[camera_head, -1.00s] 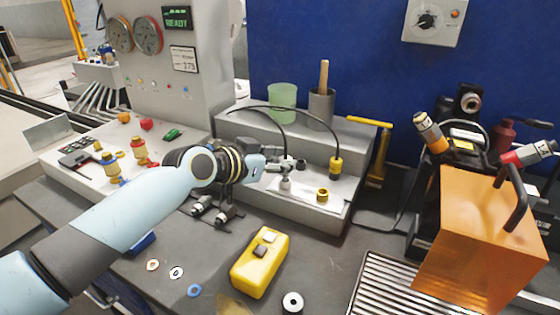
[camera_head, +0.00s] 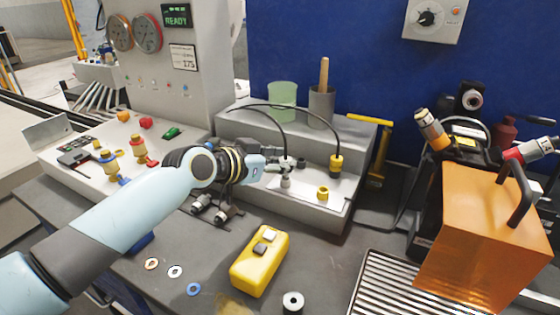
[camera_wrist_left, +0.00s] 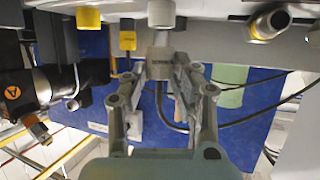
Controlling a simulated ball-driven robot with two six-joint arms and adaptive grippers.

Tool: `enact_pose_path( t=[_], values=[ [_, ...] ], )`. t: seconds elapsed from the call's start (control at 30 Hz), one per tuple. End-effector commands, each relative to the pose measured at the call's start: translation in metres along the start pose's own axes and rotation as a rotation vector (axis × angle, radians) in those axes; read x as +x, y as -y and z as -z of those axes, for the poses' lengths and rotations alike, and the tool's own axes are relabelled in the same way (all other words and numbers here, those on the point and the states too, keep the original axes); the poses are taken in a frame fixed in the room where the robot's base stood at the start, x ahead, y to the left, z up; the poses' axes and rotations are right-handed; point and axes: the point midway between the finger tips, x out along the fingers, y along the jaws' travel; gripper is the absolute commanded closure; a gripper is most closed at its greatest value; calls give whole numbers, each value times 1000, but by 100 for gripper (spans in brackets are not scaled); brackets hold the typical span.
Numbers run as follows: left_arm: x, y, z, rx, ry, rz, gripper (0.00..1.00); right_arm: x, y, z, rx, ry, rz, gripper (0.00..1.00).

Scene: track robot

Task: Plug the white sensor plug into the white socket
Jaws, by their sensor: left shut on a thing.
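My left gripper (camera_head: 282,166) is shut on the white sensor plug (camera_head: 286,161), which has a black cable rising from its top. The white socket (camera_head: 285,182) stands on the pale plate just below the plug in the head view. In the left wrist view, the plug (camera_wrist_left: 159,66) sits between my left fingertips (camera_wrist_left: 162,70), and the white socket (camera_wrist_left: 161,13) is above it in the picture. The fingers partly hide the plug. My right gripper is not in view.
A yellow plug (camera_head: 336,164) on a black cable and a yellow socket (camera_head: 323,193) are to the right. A green cup (camera_head: 282,95) and a grey cup (camera_head: 321,108) stand behind. A yellow box (camera_head: 259,265) lies in front. An orange box (camera_head: 480,245) stands at right.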

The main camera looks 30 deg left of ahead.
Motion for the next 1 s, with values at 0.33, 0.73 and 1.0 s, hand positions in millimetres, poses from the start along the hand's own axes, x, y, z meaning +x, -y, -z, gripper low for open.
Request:
enact_pose_path(
  t=[0.33,0.73,1.0],
  values=[
    [4,0,-9,0,0,0,100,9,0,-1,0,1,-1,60],
    [8,0,-18,0,1,0,100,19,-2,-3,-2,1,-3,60],
    [8,0,-18,0,0,0,46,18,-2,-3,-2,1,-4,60]
  ],
)
